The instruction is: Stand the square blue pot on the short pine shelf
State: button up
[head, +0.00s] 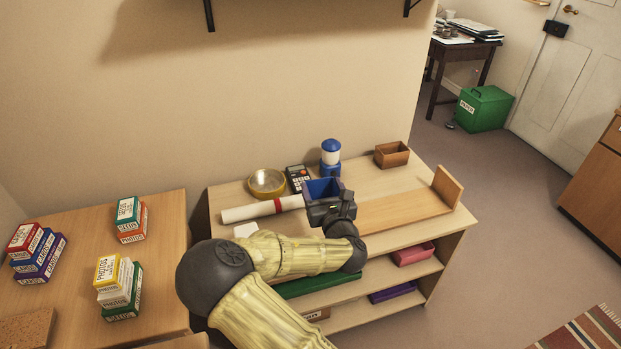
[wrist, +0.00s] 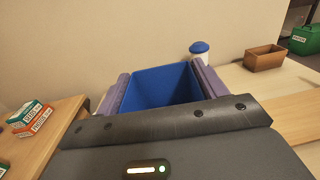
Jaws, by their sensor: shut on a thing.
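The square blue pot (head: 322,187) is held upright by my gripper (head: 328,200), above the middle of the pale wooden unit. In the wrist view the open, empty-looking inside of the pot (wrist: 160,88) shows between the two purple-grey fingers, which press on its sides. The pot's underside is hidden. A low wooden board with an upright end (head: 405,211) lies on the unit, right of the pot; I cannot tell whether it is the short pine shelf.
On the unit's top (head: 222,196) are a brass bowl (head: 267,182), a white roll (head: 262,209), a calculator (head: 298,178), a blue-and-white jar (head: 331,157) and a wooden box (head: 392,155). Small labelled boxes stand on the left desk (head: 75,287). The board's surface is mostly clear.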

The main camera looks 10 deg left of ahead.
jog(key=s+d+r+m+h+p, duration=0.1)
jog(key=d+r+m+h+p, duration=0.1)
jog(key=d+r+p, duration=0.4)
jog(key=s+d+r+m+t+h+p, duration=0.1)
jog(key=d+r+p, duration=0.4)
jog(key=d+p, duration=0.7)
jog(key=s+d+r+m+t+h+p, duration=0.1)
jog(key=d+r+h+p, duration=0.4)
jog(key=d+p, duration=0.5)
jog(key=s+r+m+p, duration=0.1)
jog(key=p, duration=0.7)
jog(key=shift+s+r+m+p, duration=0.25)
jog(key=shift+r+m+p, duration=0.05)
jog(key=shift+r+p, duration=0.1)
